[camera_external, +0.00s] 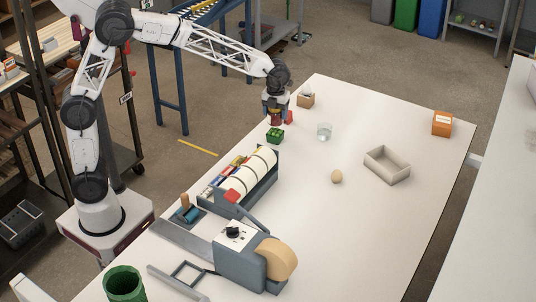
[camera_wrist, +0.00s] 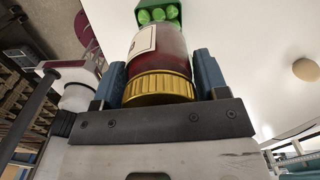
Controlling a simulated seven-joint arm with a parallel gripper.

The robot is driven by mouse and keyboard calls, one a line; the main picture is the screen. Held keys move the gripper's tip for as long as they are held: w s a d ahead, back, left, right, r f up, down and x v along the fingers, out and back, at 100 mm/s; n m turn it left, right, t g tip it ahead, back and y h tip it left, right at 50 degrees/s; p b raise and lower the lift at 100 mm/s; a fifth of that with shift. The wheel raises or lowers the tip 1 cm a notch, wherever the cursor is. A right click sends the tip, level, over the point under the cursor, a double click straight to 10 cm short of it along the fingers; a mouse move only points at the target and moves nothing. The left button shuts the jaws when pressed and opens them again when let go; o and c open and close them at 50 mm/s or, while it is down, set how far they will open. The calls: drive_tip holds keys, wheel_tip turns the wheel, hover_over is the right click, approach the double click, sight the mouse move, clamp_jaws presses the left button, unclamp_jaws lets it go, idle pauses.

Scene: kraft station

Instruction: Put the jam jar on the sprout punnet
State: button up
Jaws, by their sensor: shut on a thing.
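My gripper (camera_external: 276,108) is at the far left part of the table, pointing down. In the wrist view its two blue fingers (camera_wrist: 160,80) are shut on the jam jar (camera_wrist: 158,48), one on each side. The jar is dark red with a gold ridged lid towards my wrist and a pale label. The sprout punnet (camera_external: 275,134) is a small green tray on the table, just below the gripper. In the wrist view the punnet (camera_wrist: 157,14) with round green sprouts shows just beyond the jar's far end. I cannot tell whether jar and punnet touch.
A glass (camera_external: 324,131) stands right of the punnet, and a small brown box (camera_external: 306,99) behind it. A grey rack with white rolls (camera_external: 245,180) stands in front. An egg (camera_external: 336,177), a beige tray (camera_external: 386,165) and an orange box (camera_external: 442,123) are farther right, with clear table between.

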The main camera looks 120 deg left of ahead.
sight(275, 119)
drive_tip(key=shift+f, duration=1.75)
drive_tip(key=shift+f, duration=0.1)
drive_tip(key=o, duration=1.1)
wheel_tip(275, 119, up, 12)
drive_tip(key=shift+r, duration=0.1)
drive_tip(key=shift+d, duration=0.1)
